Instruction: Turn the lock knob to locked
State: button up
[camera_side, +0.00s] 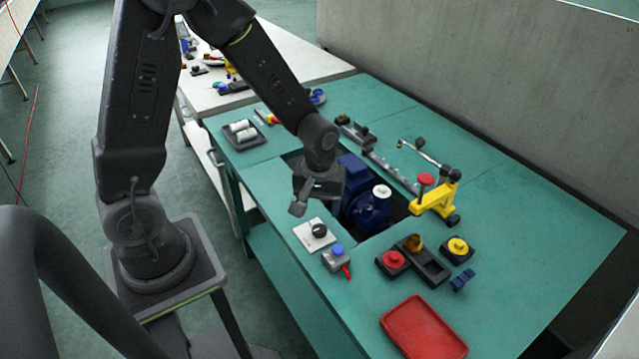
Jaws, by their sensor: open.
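A black round knob (319,231) on a pale square plate (308,241), which looks like the lock knob, sits near the table's left edge. Its markings are too small to read, so I cannot tell its setting. My gripper (300,207) is open, above and behind the knob in the picture and apart from it. Only one finger shows clearly; the other is hidden or blends with the gripper body. Nothing shows between the fingers.
A blue pump (367,208) sits in a table recess right of my gripper. A grey box with a blue button (337,250) is just in front of the plate. A yellow clamp (436,200), red knob (393,260) and red tray (424,330) stand farther right and front.

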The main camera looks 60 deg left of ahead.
notch_tip(320, 180, up, 6)
jog(key=shift+r, duration=0.15)
dwell(0.3)
notch_tip(320, 180, up, 8)
jog(key=m+t, duration=0.2)
jog(key=m, duration=0.2)
send_over(319, 229)
jog(key=s+d, duration=0.1)
jog(key=s, duration=0.3)
jog(key=s+d+r+m+t, duration=0.1)
jog(key=s+r+m+t, duration=0.2)
jog(key=s+r+m, duration=0.2)
notch_tip(319, 229, up, 2)
jog(key=s, duration=0.2)
jog(key=shift+s+t, duration=0.3)
jog(key=shift+s, duration=0.05)
jog(key=shift+o, duration=0.2)
jog(key=shift+r, duration=0.1)
